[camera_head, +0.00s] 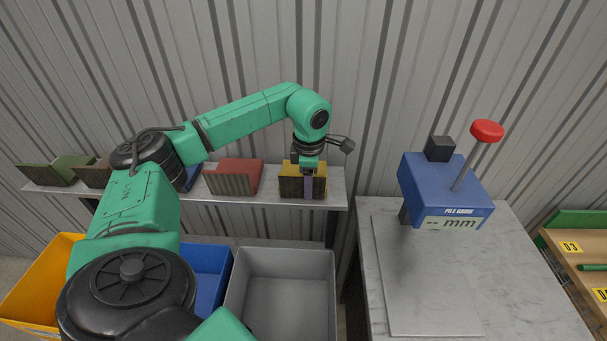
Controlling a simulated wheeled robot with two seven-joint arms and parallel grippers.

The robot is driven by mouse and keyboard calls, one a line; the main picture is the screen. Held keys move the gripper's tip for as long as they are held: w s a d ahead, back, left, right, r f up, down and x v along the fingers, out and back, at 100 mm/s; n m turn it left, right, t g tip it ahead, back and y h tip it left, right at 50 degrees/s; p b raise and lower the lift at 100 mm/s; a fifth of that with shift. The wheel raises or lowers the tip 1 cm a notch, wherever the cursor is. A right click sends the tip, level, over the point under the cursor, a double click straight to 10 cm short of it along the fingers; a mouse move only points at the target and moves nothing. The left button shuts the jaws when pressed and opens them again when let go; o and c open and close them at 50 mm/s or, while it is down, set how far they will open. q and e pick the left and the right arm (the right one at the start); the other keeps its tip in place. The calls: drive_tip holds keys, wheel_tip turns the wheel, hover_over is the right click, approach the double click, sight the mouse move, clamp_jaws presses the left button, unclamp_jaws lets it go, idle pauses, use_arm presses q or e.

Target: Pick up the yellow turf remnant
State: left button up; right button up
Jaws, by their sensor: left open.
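The yellow turf remnant (290,187) is a small block with a yellow top and a dark, striped front. It sits at the right end of the shelf in the head view. My left gripper (309,189) points down right at the remnant and is open. One finger shows in front of the remnant's front face; the other is hidden, so I cannot tell whether it touches. My right gripper is not in view.
A red remnant (234,178) stands left on the same shelf (330,190), with brown and green (62,170) ones further left. Yellow, blue and grey (285,290) bins stand below. A blue pile gauge (445,190) stands on the table (530,290) at right.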

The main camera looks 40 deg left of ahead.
use_arm(q)
drive_tip(key=shift+f, duration=0.1)
drive_tip(key=shift+w+a, duration=0.1)
clamp_jaws()
